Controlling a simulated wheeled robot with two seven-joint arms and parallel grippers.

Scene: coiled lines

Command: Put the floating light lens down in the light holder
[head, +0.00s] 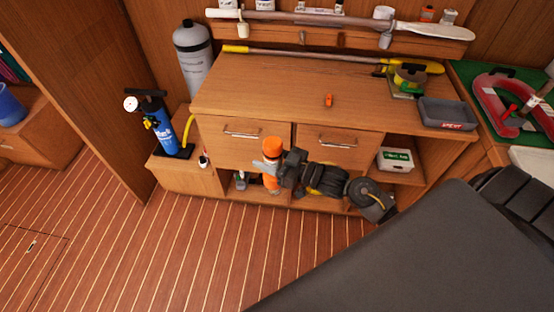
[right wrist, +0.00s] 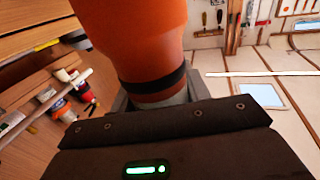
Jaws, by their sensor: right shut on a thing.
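The floating light lens (head: 272,145) is an orange body with a dark band, held in front of the cabinet drawers in the head view. In the right wrist view the lens (right wrist: 135,35) fills the upper middle, with a black band and a grey part below it. My right gripper (head: 270,164) is shut on it, with orange showing above and below the fingers. The gripper's dark body (right wrist: 165,135) hides the lower end of the lens in the wrist view. I cannot pick out the light holder with certainty. My left gripper is not in view.
The floor (head: 190,250) in front is clear.

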